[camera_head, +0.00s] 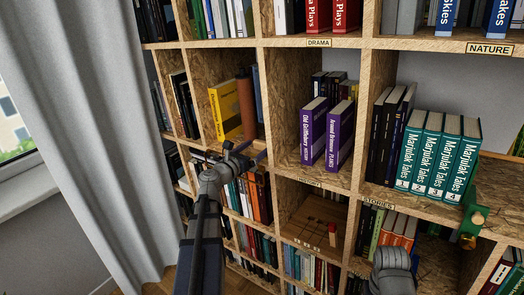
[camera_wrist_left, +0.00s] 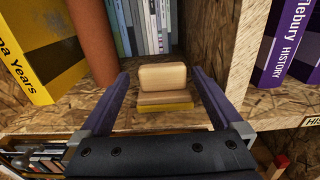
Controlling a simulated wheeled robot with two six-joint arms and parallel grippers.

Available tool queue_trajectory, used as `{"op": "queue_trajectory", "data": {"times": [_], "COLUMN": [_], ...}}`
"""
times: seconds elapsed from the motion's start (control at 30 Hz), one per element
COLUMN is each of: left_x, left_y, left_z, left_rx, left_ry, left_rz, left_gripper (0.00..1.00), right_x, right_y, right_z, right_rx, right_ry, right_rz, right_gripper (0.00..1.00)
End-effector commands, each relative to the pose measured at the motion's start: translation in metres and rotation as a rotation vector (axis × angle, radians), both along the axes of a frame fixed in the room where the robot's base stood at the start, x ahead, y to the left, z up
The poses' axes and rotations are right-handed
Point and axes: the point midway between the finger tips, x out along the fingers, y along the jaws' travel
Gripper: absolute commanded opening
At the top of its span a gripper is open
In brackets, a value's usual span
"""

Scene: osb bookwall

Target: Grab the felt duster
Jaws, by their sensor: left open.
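The felt duster (camera_wrist_left: 163,80) shows in the left wrist view as a tan wooden block with a yellow layer along its bottom. It rests on a wood-chip shelf board (camera_wrist_left: 50,119). My left gripper (camera_head: 250,151) is at the front of this compartment in the head view, where I cannot make out the duster. In the left wrist view the left gripper's purple fingers (camera_wrist_left: 160,74) are apart, one on each side of the duster, with visible gaps.
A brown cylinder (camera_head: 246,108) and a yellow book (camera_head: 225,112) stand left of the duster, close to the left finger. An upright divider (camera_wrist_left: 238,60) is on the right, with purple books (camera_head: 313,130) beyond it. Grey-spined books (camera_wrist_left: 140,25) stand behind.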

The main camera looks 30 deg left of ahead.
Motion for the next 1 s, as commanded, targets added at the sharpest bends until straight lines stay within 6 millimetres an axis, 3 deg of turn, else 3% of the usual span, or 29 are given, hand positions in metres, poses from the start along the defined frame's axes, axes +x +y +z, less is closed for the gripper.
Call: {"op": "queue_trajectory", "data": {"times": [0.17, 0.5, 0.7, 1.0], "left_x": [0.008, 0.051, 0.051, 0.051], "left_y": [-0.001, -0.006, -0.007, -0.007], "left_z": [0.000, 0.001, 0.001, 0.001], "left_rx": [0.000, 0.000, 0.000, 0.000], "left_ry": [0.000, 0.000, 0.000, 0.000], "left_rz": [-0.002, -0.001, 0.000, 0.000], "left_gripper": [1.00, 1.00, 1.00, 0.69], "right_x": [0.000, 0.000, 0.000, 0.000], "right_y": [0.000, 0.000, 0.000, 0.000], "right_z": [0.001, 0.001, 0.001, 0.001], "right_rx": [0.000, 0.000, 0.000, 0.000], "right_ry": [0.000, 0.000, 0.000, 0.000], "right_rz": [0.000, 0.000, 0.000, 0.000], "right_gripper": [0.00, 0.00, 0.00, 0.00]}}
